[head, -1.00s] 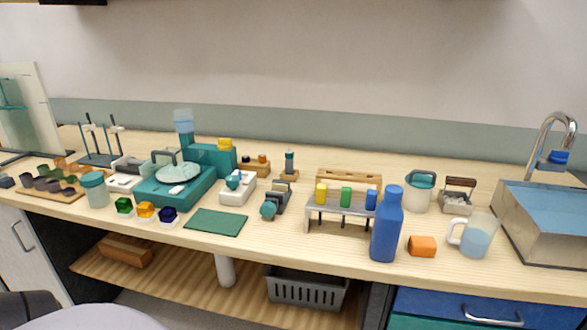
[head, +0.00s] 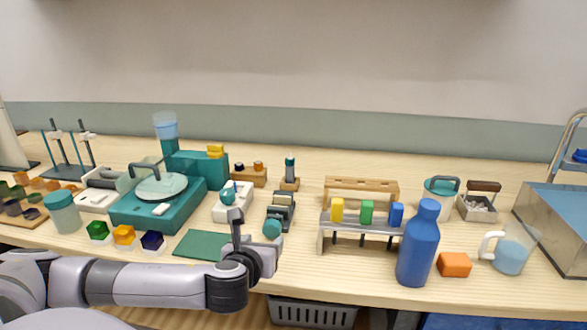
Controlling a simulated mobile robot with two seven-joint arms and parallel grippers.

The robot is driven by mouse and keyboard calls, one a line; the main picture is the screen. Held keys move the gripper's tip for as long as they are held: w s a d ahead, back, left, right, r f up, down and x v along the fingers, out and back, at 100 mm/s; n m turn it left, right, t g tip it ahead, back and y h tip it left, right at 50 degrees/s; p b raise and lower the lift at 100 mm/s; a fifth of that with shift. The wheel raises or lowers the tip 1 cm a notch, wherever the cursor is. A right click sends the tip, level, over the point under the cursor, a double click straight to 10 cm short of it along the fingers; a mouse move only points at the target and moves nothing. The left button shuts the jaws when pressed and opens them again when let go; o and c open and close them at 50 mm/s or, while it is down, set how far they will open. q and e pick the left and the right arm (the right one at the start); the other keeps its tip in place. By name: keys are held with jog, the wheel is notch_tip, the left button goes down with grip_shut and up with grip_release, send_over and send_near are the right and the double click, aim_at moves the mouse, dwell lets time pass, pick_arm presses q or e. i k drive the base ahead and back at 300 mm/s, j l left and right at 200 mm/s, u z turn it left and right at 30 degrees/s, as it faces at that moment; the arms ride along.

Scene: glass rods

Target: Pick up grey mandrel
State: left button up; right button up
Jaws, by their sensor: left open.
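I cannot pick out a grey mandrel for certain. A small dark upright piece with a teal top (head: 290,166) stands in a wooden block at the back middle of the bench; it is too small to identify. My left gripper (head: 257,240) is open and empty at the bench's front edge, by the right end of the green mat (head: 202,245). It is in front of and below a grey device with a teal knob (head: 281,209), apart from the upright piece. My right gripper is not in view.
A grey rack (head: 322,232) with yellow, green and blue blocks stands right of the gripper. A blue bottle (head: 418,248), orange block (head: 454,264) and clear jug (head: 510,254) are farther right. A teal machine (head: 150,214) stands left. Bare bench lies between device and rack.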

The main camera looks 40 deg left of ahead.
aim_at(290, 171)
jog(key=i+j, duration=0.75)
jog(key=i, duration=0.15)
